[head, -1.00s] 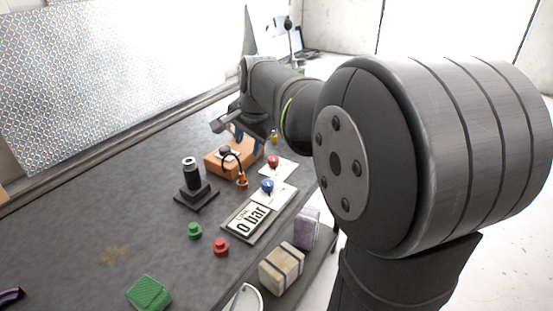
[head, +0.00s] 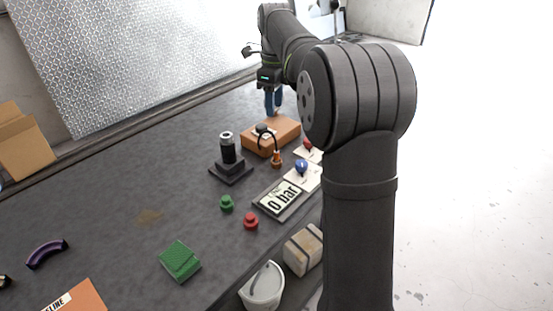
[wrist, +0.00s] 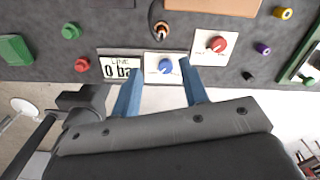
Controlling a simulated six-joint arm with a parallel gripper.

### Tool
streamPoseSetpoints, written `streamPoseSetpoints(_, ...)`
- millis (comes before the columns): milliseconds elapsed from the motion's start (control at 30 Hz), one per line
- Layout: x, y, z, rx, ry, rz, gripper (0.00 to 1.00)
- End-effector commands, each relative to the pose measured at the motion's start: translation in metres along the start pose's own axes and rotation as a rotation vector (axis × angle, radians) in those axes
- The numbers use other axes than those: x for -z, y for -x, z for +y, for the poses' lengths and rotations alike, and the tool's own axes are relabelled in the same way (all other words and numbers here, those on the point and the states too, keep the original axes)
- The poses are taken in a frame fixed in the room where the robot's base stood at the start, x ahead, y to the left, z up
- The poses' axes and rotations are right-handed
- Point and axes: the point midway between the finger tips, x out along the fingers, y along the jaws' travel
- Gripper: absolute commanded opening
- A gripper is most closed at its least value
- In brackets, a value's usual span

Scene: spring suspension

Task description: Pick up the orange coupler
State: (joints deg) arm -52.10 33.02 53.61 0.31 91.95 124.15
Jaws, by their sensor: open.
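The orange coupler (head: 277,160) stands on the bench at the end of a black hose, in front of the orange-brown box (head: 284,134). In the wrist view the coupler (wrist: 160,31) is near the top centre, beyond my fingertips. My gripper (head: 273,112) has blue fingers pointing down and appears above the far side of the box in the head view. In the wrist view my gripper (wrist: 159,70) is open, with nothing between its fingers. The fingers are apart from the coupler.
A gauge reading "0 bar" (head: 281,199), a blue knob (head: 301,167) and a red knob (head: 308,145) are close to the coupler. A black cylinder on a stand (head: 228,150) is to its left. Green (head: 226,203) and red (head: 251,221) buttons sit nearer. Open bench lies left.

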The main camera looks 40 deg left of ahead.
Motion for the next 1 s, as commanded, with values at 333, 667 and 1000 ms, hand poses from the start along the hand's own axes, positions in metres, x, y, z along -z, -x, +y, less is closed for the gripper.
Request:
streamPoseSetpoints(333,-0.002,-0.03,-0.001,-0.021,-0.093,0.023,0.41)
streamPoseSetpoints(667,0.0,-0.1,0.0,-0.02,-0.091,0.022,0.41)
streamPoseSetpoints(1000,0.002,-0.13,-0.001,-0.018,-0.09,0.02,0.41)
